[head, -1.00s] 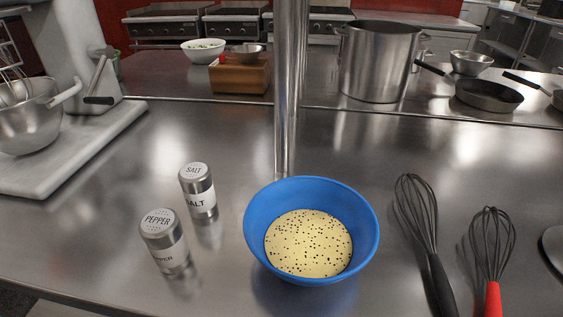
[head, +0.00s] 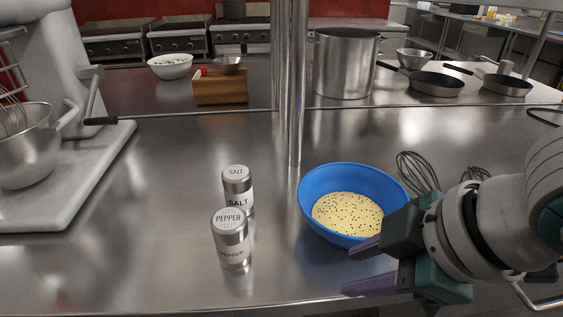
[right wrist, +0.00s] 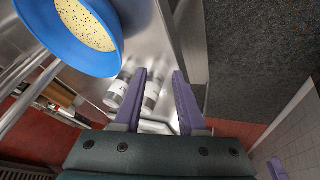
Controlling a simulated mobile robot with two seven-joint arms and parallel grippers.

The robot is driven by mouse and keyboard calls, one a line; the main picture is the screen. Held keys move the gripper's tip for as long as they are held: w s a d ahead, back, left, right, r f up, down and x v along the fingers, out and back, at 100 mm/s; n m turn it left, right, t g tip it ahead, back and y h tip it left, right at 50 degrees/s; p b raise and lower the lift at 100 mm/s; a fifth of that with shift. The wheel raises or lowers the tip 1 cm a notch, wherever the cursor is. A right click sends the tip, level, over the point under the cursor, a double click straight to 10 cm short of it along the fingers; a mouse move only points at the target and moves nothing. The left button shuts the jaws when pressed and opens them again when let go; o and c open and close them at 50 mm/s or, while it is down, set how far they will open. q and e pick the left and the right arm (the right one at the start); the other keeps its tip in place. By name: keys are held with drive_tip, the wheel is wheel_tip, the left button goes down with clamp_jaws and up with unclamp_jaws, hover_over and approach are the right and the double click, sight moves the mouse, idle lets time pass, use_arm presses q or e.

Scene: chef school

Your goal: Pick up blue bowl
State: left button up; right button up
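The blue bowl (head: 318,181) stands upright on the steel counter, holding a pale yellow mix with dark specks. In the head view my right gripper (head: 358,268) is in front of the bowl's near right side, its purple fingers pointing left and partly covering the bowl. In the right wrist view the bowl (right wrist: 92,68) is at the upper left, outside the fingers. That view shows the right gripper (right wrist: 160,78) open, with nothing held between its fingers. My left gripper is not in view.
The salt shaker (head: 237,187) and pepper shaker (head: 232,242) stand left of the bowl. A metal post (head: 295,90) rises behind it. A whisk (head: 417,171) lies to its right, partly hidden by my arm. A mixer bowl (head: 28,150) is at far left.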

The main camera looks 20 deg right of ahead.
sight(361, 236)
drive_tip(key=shift+n+h, duration=0.3)
drive_tip(key=shift+n, duration=0.5)
drive_tip(key=w+d+f, duration=0.1)
drive_tip(key=w, duration=0.1)
drive_tip(key=w+d+f, duration=0.1)
drive_tip(key=w+d, duration=0.1)
drive_tip(key=w+d+f+b, duration=0.1)
drive_tip(key=w+d, duration=0.1)
drive_tip(key=shift+w+d+f, duration=0.1)
drive_tip(key=shift+d+f, duration=0.05)
drive_tip(key=shift+b+x, duration=0.6)
drive_tip(key=shift+x, duration=2.25)
drive_tip(key=shift+d, duration=0.2)
drive_tip(key=shift+c, duration=0.2)
clamp_jaws()
